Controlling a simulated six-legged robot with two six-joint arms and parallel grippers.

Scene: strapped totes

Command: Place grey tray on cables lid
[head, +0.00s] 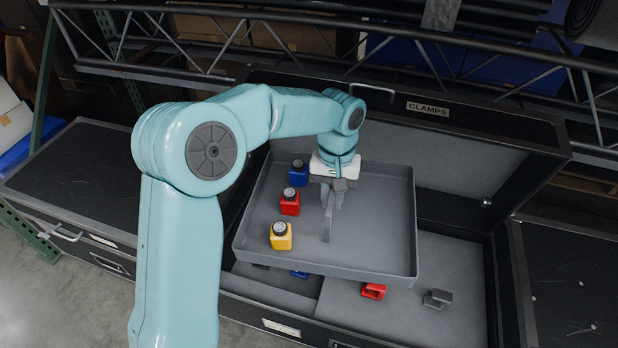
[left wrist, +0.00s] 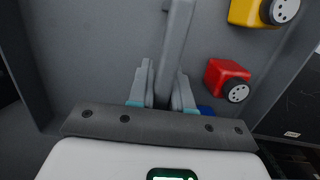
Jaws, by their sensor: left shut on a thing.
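The grey tray (head: 325,268) hangs over the open case labelled CLAMPS. My left gripper (head: 334,198) is shut on the upright grey handle (head: 328,225) at the tray's middle. The left wrist view shows the fingers (left wrist: 161,88) on both sides of this handle (left wrist: 174,45). I cannot read a cables label; closed black lids lie left (head: 75,175) and right (head: 570,265). My right gripper is not in view.
The CLAMPS case's raised lid (head: 450,130) stands behind the tray. A red clamp (head: 373,291) and a grey clamp (head: 438,298) lie in the case below. A dark metal truss (head: 220,45) runs across the back. The left lid's top is clear.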

